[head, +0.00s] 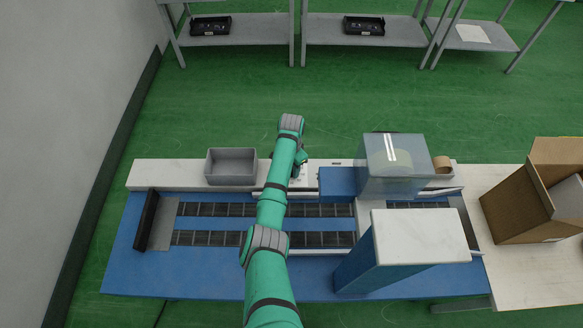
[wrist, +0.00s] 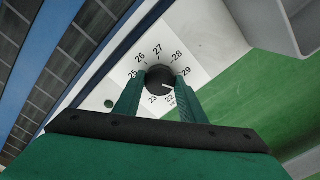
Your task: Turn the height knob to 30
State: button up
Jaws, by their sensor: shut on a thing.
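The height knob (wrist: 160,78) is a round black knob on a white panel in the wrist view. A dial of printed numbers surrounds it, with 25 to 29 readable along the far side, and 23 and what looks like 32 near the fingers. A small white mark shows on the knob's lower right, facing between 29 and the 32; its exact reading cannot be told. My gripper (wrist: 158,94) has its two green fingers on either side of the knob and is shut on it. In the head view my arm hides the knob and most of the gripper.
A grey bin (head: 231,167) stands left of my arm on the machine's white back ledge. A clear-covered blue unit (head: 392,165) and a white-topped block (head: 420,237) stand to the right. An open cardboard box (head: 520,208) is at the far right. Green floor lies behind.

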jog(key=shift+m, duration=0.6)
jog(key=o, duration=1)
jog(key=shift+o, duration=0.2)
jog(key=shift+r, duration=0.1)
notch_tip(320, 180, up, 11)
jog(key=shift+d+f, duration=0.1)
jog(key=shift+f, duration=0.1)
